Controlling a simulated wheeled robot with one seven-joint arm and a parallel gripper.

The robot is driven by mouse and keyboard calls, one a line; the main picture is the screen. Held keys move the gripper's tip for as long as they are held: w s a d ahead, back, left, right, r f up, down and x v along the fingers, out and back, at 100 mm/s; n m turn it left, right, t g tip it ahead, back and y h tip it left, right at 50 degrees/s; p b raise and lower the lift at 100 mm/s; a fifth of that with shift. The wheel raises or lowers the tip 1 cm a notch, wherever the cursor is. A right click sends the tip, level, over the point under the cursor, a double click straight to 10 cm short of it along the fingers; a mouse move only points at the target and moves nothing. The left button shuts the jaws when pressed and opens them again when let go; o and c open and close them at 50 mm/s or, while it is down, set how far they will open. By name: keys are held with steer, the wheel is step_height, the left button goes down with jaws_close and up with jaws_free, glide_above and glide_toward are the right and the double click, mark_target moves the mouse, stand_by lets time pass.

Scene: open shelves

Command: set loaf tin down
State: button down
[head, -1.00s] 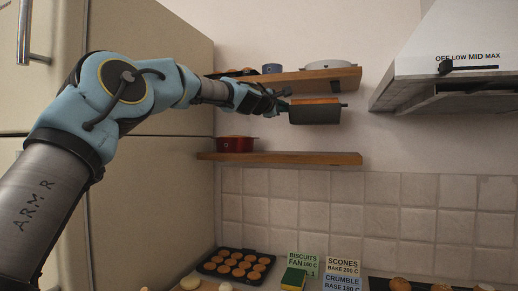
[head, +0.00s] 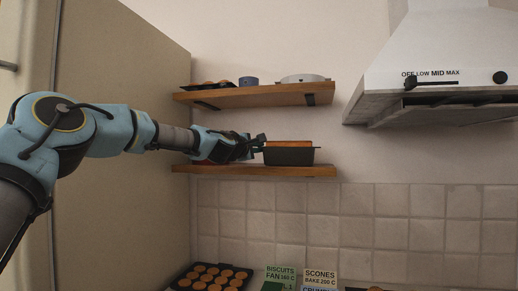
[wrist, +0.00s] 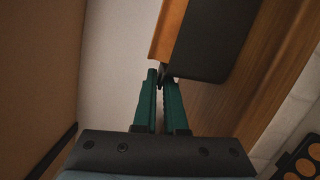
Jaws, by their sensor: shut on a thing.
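The dark loaf tin (head: 289,157) with an orange-brown loaf in it is level at the lower wooden shelf (head: 255,171), towards its right end. Its base looks at or just above the shelf top; I cannot tell whether it touches. My gripper (head: 261,145) is at the tin's left end and shut on its rim or handle. In the wrist view the green fingers (wrist: 161,76) meet at the near end of the tin (wrist: 216,42). The shelf (wrist: 268,82) shows beside and below the tin there.
The range hood (head: 435,65) is to the right. My forearm hides much of the lower shelf's left part. A muffin tray (head: 209,279) is on the counter.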

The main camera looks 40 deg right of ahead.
steer(key=c, duration=1.4)
jaws_free()
steer(key=shift+f, duration=0.1)
steer(key=o, duration=0.4)
steer(key=shift+r, duration=0.2)
steer(key=shift+b+v, duration=3.6)
steer(key=shift+v, duration=2.4)
